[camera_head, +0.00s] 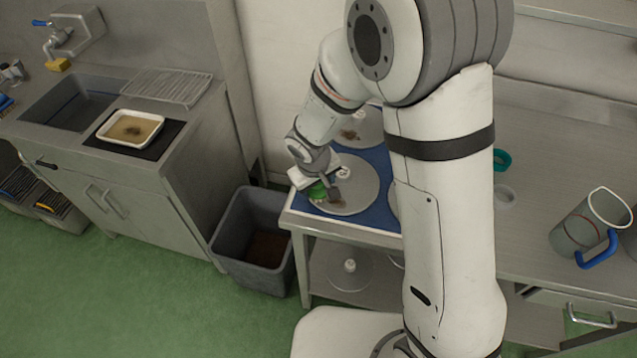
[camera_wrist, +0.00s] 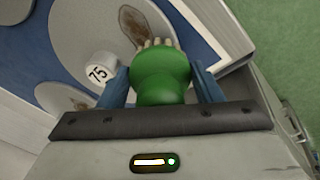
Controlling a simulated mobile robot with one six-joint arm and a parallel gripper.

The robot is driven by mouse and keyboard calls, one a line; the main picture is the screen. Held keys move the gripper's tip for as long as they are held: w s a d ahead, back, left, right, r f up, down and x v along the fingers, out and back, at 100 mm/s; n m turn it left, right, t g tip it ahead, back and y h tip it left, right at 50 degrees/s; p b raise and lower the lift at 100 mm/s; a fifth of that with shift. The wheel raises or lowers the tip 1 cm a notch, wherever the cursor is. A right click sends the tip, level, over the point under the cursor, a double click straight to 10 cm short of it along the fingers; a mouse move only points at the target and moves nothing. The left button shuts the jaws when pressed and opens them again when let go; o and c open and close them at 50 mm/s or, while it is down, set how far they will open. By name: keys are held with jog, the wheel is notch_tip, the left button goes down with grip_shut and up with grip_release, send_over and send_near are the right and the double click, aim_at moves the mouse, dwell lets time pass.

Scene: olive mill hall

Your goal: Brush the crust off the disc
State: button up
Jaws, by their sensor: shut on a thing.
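My gripper (camera_head: 322,188) is shut on a green brush (camera_wrist: 160,75), held between its blue fingers; the brush also shows in the head view (camera_head: 315,190). A round grey disc (camera_head: 357,183) lies on a blue mat (camera_head: 378,218) below the gripper, and it fills the upper part of the wrist view (camera_wrist: 85,15). A brown crust patch (camera_wrist: 133,22) lies on this disc, just beyond the pale bristles (camera_wrist: 157,43). I cannot tell whether the bristles touch it. A second disc (camera_head: 370,125) behind carries another brown patch (camera_head: 348,134). My arm hides part of the mat.
A white weight-like piece marked 75 (camera_wrist: 101,68) stands beside the brush. A grey bin (camera_head: 232,240) stands left of the bench. A white tray (camera_head: 104,130) with yellowish liquid rests by the sink (camera_head: 65,105).

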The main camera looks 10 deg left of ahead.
jog(key=shift+b+x, duration=0.9)
jog(key=shift+x, duration=0.05)
jog(key=shift+s+d+b, duration=0.2)
jog(key=shift+d, duration=0.8)
jog(key=shift+s+d+b, duration=0.15)
jog(key=shift+s+d, duration=0.05)
jog(key=shift+d, duration=0.8)
jog(key=shift+s+d+b, duration=0.2)
jog(key=shift+s+d, duration=0.05)
jog(key=shift+d, duration=0.7)
jog(key=shift+s+d+b, duration=0.2)
jog(key=shift+d, duration=0.7)
jog(key=shift+a, duration=0.15)
jog(key=shift+w+a+f+b, duration=0.1)
jog(key=shift+a+b, duration=0.1)
jog(key=shift+a, duration=0.35)
jog(key=shift+w+a+b, duration=0.1)
jog(key=shift+a+b, duration=0.15)
jog(key=shift+a, duration=0.25)
jog(key=shift+w+a+f+b, duration=0.1)
jog(key=shift+w+a+b, duration=0.1)
jog(key=shift+a, duration=0.35)
jog(key=shift+w+a+r+b, duration=0.1)
jog(key=shift+w+a+b, duration=0.15)
jog(key=shift+a, duration=0.8)
jog(key=shift+w+a+b, duration=0.15)
jog(key=shift+w+a, duration=0.1)
jog(key=shift+a, duration=0.85)
